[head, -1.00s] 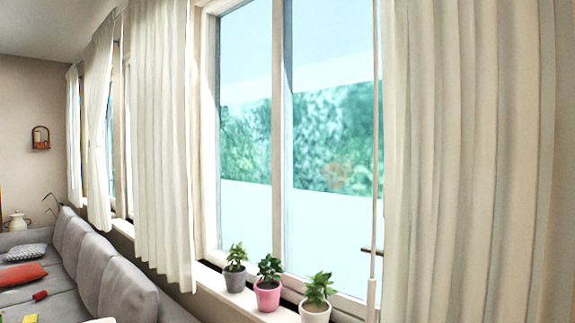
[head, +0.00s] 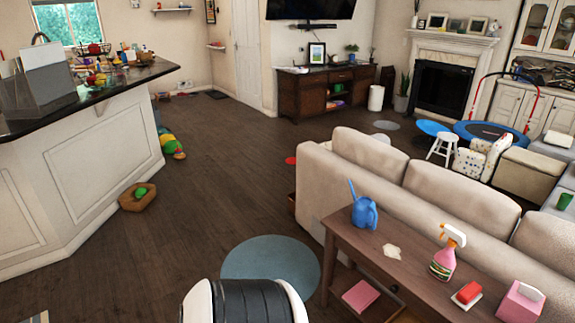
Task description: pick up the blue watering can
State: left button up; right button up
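The blue watering can (head: 365,212) stands upright at the left end of the brown wooden console table (head: 415,262), behind the beige sofa. Its thin spout points up and to the left. Nothing touches it from above. Neither gripper shows in the head view. A black and white part at the bottom middle looks like my own arm.
On the table are a pale cloth-like piece (head: 392,251), a pink spray bottle (head: 445,258), a red sponge-like block (head: 467,295) and a pink box (head: 520,303). The sofa (head: 415,185) backs the table. A kitchen counter (head: 85,100) is left; dark floor lies between.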

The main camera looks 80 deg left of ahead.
aim_at(364, 212)
jog(key=u, duration=1.85)
jog(key=z, duration=2.45)
jog(key=u, duration=2.45)
jog(key=i+j, duration=0.7)
jog(key=j, duration=0.15)
